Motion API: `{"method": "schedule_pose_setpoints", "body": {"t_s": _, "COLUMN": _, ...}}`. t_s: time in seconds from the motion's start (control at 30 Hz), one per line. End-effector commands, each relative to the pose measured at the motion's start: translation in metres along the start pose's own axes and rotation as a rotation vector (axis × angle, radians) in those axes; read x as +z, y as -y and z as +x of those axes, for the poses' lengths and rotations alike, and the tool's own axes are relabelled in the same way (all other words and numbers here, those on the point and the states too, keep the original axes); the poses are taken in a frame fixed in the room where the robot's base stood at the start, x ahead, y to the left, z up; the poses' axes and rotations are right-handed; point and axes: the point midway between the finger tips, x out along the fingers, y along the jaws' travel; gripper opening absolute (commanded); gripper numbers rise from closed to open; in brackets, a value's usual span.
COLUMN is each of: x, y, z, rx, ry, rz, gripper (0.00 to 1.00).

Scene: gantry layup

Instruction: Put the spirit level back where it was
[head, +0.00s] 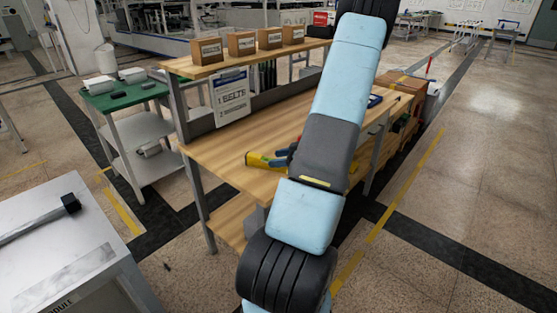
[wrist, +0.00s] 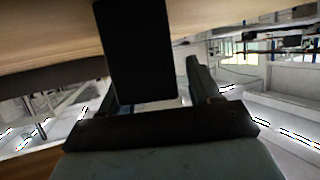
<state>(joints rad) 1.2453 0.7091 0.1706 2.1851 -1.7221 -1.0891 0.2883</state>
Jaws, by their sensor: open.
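A yellow tool (head: 264,160) lies on the wooden workbench (head: 225,160), left of my arm in the head view. It looks like the spirit level, but it is small and partly hidden, so I cannot be sure. Blue-handled tools (head: 284,154) lie right against it. My gripper (wrist: 155,104) shows in the wrist view, jaws apart, with a black block (wrist: 140,50) covering the upper middle and part of one finger. I cannot tell what the block is. The gripper does not show in the head view.
A clipboard (head: 231,98) hangs on the bench's shelf, which carries several cardboard boxes (head: 241,43). A green-topped cart (head: 125,95) stands at the left and a grey table (head: 60,245) at the near left.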

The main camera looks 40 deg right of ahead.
Motion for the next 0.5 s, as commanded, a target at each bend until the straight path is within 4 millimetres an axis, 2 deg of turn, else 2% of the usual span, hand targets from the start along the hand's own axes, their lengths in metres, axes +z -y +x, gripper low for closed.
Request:
{"method": "schedule_pose_setpoints", "body": {"t_s": 0.17, "x": 0.0, "y": -0.001, "z": -0.019, "rx": 0.003, "ry": 0.0, "rz": -0.001, "gripper": 0.62}}
{"method": "schedule_pose_setpoints", "body": {"t_s": 0.5, "x": 0.0, "y": -0.001, "z": -0.083, "rx": 0.003, "ry": 0.001, "rz": -0.001, "gripper": 0.62}}
